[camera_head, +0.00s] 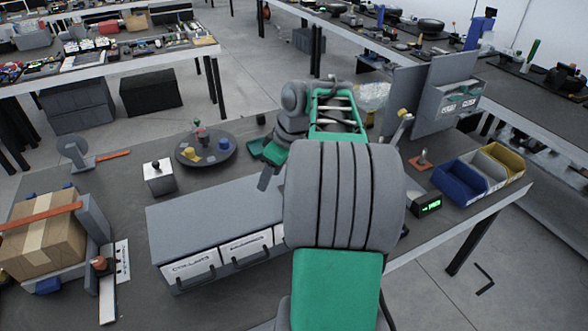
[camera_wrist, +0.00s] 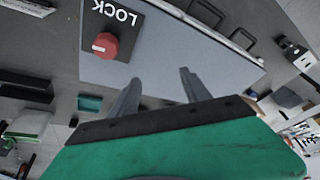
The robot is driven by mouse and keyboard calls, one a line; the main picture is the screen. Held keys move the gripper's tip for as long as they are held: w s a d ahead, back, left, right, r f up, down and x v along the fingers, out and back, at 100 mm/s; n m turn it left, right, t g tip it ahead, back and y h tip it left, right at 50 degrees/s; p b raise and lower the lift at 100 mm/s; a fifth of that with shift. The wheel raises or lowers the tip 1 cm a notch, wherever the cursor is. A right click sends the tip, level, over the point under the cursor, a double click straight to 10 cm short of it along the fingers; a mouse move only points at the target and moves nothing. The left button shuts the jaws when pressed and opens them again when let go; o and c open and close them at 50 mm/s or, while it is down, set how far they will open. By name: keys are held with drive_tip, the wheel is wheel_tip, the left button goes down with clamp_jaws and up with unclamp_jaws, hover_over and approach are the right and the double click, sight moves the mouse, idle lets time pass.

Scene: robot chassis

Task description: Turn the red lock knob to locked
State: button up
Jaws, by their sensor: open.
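The red lock knob (camera_wrist: 104,46) sits on a black plate (camera_wrist: 130,17) with the word LOCK, upside down in the wrist view. The plate is on the flat grey top of the drawer cabinet (camera_wrist: 175,65). In the head view the cabinet (camera_head: 205,215) shows, but I do not see the knob; my arm covers the cabinet's right part. My gripper (camera_wrist: 157,80) is open and empty, its two fingers apart over the cabinet top. The knob is beside the fingers, up and left of them in the wrist view, not between them. In the head view one finger of my gripper (camera_head: 266,179) shows.
Labelled drawers with handles (camera_head: 246,258) face the front. A round dark turntable (camera_head: 217,154) with small parts and a grey box (camera_head: 159,181) stand behind the cabinet.

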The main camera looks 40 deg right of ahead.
drive_tip(key=s+d+n, duration=0.1)
drive_tip(key=s+d, duration=0.3)
drive_tip(key=d, duration=0.6)
drive_tip(key=x, duration=0.5)
drive_tip(key=w+x, duration=0.1)
drive_tip(key=x, duration=0.1)
drive_tip(key=shift+a+f+p, duration=0.1)
drive_tip(key=shift+a+p, duration=0.25)
drive_tip(key=shift+p, duration=0.05)
clamp_jaws()
